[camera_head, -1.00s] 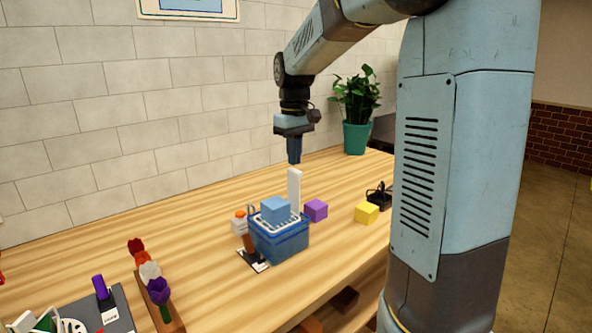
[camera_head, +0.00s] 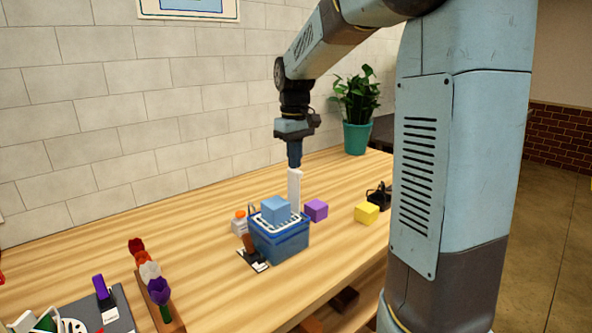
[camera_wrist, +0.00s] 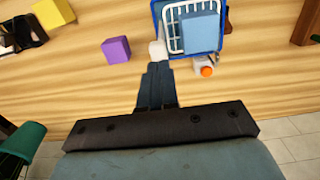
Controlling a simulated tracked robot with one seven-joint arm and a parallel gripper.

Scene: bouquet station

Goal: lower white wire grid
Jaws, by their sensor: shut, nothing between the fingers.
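The white wire grid (camera_head: 284,225) lies in the top of a blue open box (camera_head: 282,245); a light-blue cube (camera_head: 275,209) sits on it. In the wrist view the grid (camera_wrist: 174,40) shows around the cube (camera_wrist: 200,32), inside the blue rim. A white upright post (camera_head: 294,188) stands at the box's back side; its pale top (camera_wrist: 157,50) shows in the wrist view. My gripper (camera_head: 294,166) points down, shut and empty, right above the post. Its fingertips (camera_wrist: 158,66) look at or very near the post's top; I cannot tell whether they touch.
A purple cube (camera_head: 316,210), a yellow cube (camera_head: 366,212) and a black object (camera_head: 380,195) stand to the right. A small orange-capped container (camera_head: 239,222) is left of the box. Flowers (camera_head: 150,275) lie at front left. A potted plant (camera_head: 357,105) stands behind.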

